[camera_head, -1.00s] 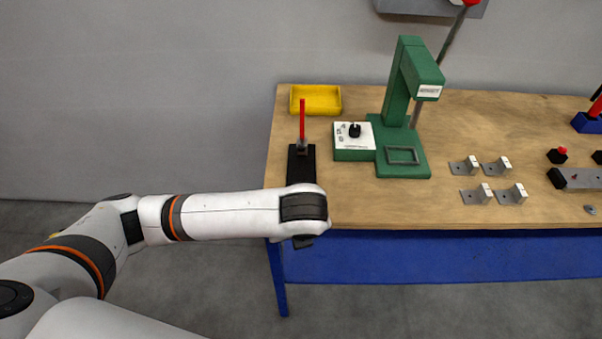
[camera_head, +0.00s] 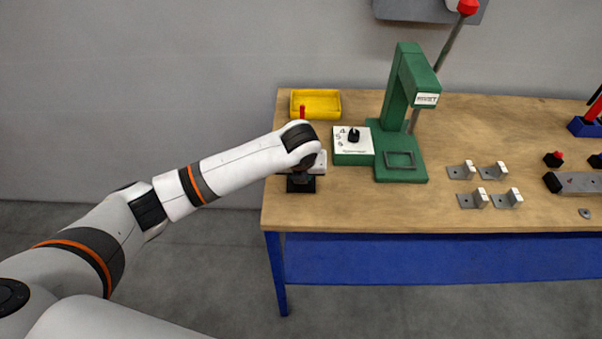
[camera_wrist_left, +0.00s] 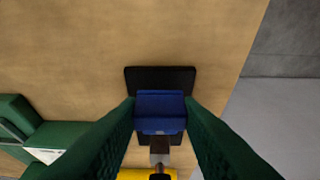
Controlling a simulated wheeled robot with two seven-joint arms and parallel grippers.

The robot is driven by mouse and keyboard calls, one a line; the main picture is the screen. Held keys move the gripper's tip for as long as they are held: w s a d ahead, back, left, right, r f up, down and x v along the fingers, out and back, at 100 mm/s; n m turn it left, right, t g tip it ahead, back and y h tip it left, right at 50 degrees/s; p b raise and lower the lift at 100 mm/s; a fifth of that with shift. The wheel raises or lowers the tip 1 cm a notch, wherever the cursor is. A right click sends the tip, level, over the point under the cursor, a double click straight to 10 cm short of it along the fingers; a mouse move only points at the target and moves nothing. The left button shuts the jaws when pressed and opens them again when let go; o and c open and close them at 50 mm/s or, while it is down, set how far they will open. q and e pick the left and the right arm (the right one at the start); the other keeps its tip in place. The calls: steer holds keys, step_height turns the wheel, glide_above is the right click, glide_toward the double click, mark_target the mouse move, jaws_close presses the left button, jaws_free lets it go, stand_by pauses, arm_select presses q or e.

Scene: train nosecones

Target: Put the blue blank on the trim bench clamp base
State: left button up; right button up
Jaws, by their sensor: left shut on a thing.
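The blue blank (camera_wrist_left: 160,108) sits between the two green fingers of my left gripper (camera_wrist_left: 161,112) in the left wrist view. The gripper is shut on it. Behind the blank is the black clamp base (camera_wrist_left: 160,75), which also shows in the head view (camera_head: 301,186) at the left end of the bench. The blank appears over the base; I cannot tell whether they touch. The clamp's red lever (camera_head: 302,111) stands upright, mostly hidden by my left arm in the head view. The blank is hidden in the head view. My right gripper is not in view.
A yellow tray (camera_head: 316,104) lies behind the clamp. A green press (camera_head: 404,115) with a white-topped control box (camera_head: 353,147) stands close to its right. Several metal brackets (camera_head: 485,185) lie further right. The bench's front left (camera_head: 330,212) is clear.

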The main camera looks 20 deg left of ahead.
arm_select(q)
steer(key=shift+w+a, duration=0.2)
steer(key=shift+w, duration=0.5)
steer(key=shift+w+a+f, duration=0.1)
steer(key=shift+w+f, duration=0.1)
steer(key=shift+w, duration=0.05)
step_height(320, 180, down, 2)
steer(key=shift+f+p, duration=0.2)
steer(key=shift+p, duration=0.45)
steer(key=shift+f, duration=0.4)
steer(key=o, duration=1)
